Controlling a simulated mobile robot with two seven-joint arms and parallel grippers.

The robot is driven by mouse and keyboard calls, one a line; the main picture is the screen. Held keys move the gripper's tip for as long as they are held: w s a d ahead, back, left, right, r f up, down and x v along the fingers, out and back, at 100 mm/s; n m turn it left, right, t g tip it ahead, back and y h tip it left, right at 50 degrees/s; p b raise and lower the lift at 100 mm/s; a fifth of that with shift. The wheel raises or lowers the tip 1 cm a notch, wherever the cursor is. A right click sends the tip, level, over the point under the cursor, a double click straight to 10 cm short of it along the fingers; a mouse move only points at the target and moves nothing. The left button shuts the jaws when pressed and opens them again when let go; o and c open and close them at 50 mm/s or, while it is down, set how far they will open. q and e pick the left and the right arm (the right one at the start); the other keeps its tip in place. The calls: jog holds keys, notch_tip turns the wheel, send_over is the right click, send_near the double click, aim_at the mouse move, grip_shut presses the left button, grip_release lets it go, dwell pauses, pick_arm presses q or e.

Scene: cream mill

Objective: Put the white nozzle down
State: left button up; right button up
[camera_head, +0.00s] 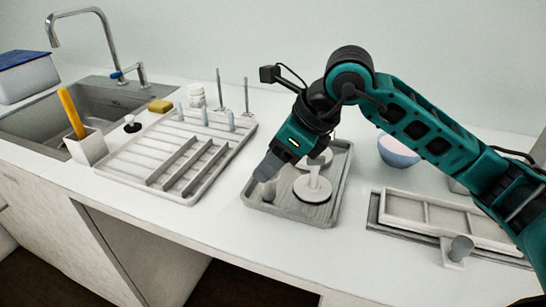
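My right gripper (267,172) reaches down over the left part of a grey ribbed tray (322,212). Its dark fingers show from the side, and I cannot tell whether they are open or shut. Just below the fingertips a small pale grey, cone-like piece (268,191) stands at the tray's left side. It may be the nozzle, but its colour and its contact with the fingers are unclear. A white disc-shaped part with a stem (313,187) sits on the tray to the right, and a similar one is partly hidden behind it. My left gripper is out of view.
A white slotted drying rack (140,166) with upright pegs lies to the left. Beyond it are a sink (80,98), a yellow sponge (160,106) and a white holder (86,149). A bowl (397,154) and a divided tray (405,207) lie to the right.

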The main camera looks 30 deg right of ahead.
jog(key=shift+o, duration=0.5)
jog(key=shift+r, duration=0.1)
jog(key=shift+s+d+r, duration=0.1)
jog(key=shift+r, duration=0.1)
jog(key=v, duration=1.1)
jog(key=shift+r+p, duration=0.25)
jog(key=shift+p, duration=0.2)
jog(key=shift+s, duration=0.1)
